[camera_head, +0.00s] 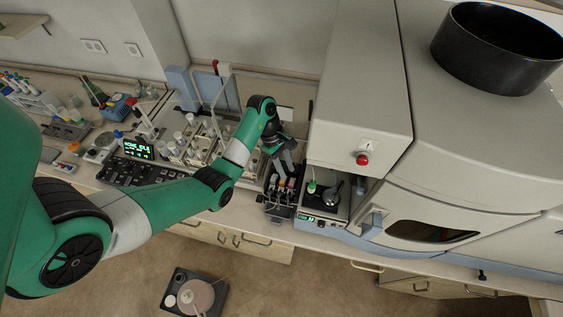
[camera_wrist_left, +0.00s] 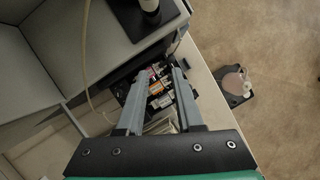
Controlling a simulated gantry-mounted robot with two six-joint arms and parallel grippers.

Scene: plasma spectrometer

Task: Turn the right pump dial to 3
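The small dark pump (camera_head: 281,196) with orange and pale clips stands at the bench's front edge, left of the large spectrometer. Its clips also show between my fingers in the left wrist view (camera_wrist_left: 157,86). I cannot make out a right pump dial or its numbers; it is too small or hidden. My left gripper (camera_head: 284,170) points down over the pump. In the left wrist view its two fingers (camera_wrist_left: 161,74) are apart with nothing held between them. I cannot tell whether they touch the pump. My right gripper is in neither view.
The spectrometer (camera_head: 461,173) with a red knob (camera_head: 362,159) fills the right side. A compartment with a green-capped bottle (camera_head: 312,187) is just right of the pump. An autosampler rack (camera_head: 196,143) and a black box with a display (camera_head: 138,149) stand left. A floor unit (camera_head: 196,297) sits below.

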